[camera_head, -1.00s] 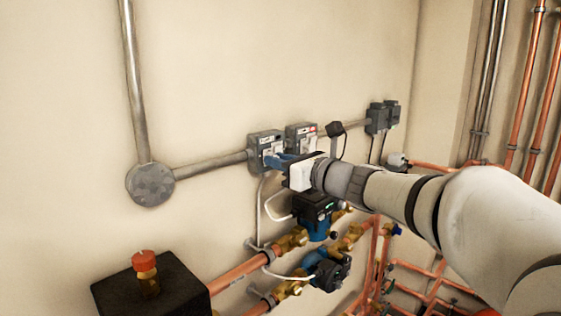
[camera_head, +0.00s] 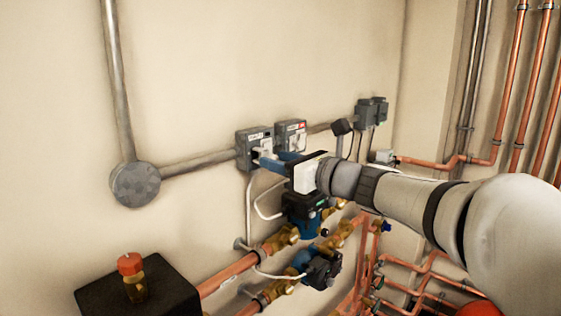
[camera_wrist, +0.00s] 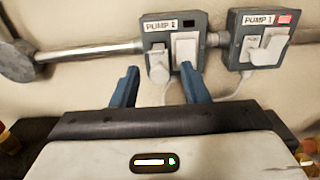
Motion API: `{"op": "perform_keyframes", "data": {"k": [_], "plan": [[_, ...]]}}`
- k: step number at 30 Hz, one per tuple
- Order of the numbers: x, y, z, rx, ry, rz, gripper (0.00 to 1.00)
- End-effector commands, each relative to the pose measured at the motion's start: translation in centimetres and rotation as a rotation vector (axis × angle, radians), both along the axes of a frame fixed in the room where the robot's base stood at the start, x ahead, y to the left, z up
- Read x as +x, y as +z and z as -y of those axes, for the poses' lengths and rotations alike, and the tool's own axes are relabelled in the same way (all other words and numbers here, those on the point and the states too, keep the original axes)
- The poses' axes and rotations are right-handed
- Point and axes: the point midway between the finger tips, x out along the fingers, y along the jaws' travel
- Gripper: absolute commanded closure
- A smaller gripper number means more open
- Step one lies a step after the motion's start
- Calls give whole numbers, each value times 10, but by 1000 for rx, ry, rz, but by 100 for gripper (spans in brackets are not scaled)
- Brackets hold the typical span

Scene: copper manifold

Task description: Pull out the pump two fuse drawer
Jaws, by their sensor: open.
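The grey box labelled PUMP 2 (camera_wrist: 146,42) is on the wall straight ahead in the wrist view; it is the left box in the head view (camera_head: 243,146). Its small indicator window is dark. A pale fuse drawer (camera_wrist: 158,72) on its left half sticks out towards me, further than the matching piece on the PUMP 1 box. A white plate (camera_wrist: 187,50) sits to its right. My gripper (camera_wrist: 160,86) is open, its blue fingers either side of the drawer's end with visible gaps. It also shows in the head view (camera_head: 274,159).
The PUMP 1 box (camera_wrist: 235,50) stands close to the right, with a red indicator. White cables hang below the boxes. A blue pump (camera_head: 302,225), brass valves and copper pipes lie under my gripper. A grey conduit (camera_head: 200,162) runs left to a round junction box (camera_head: 136,184).

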Motion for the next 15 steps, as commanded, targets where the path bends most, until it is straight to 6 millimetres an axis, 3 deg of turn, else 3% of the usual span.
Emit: {"op": "perform_keyframes", "data": {"k": [5, 15], "plan": [[-2, 0, 3, 0, -1, 1, 59], [-35, -2, 44, -1, -5, 2, 59]]}}
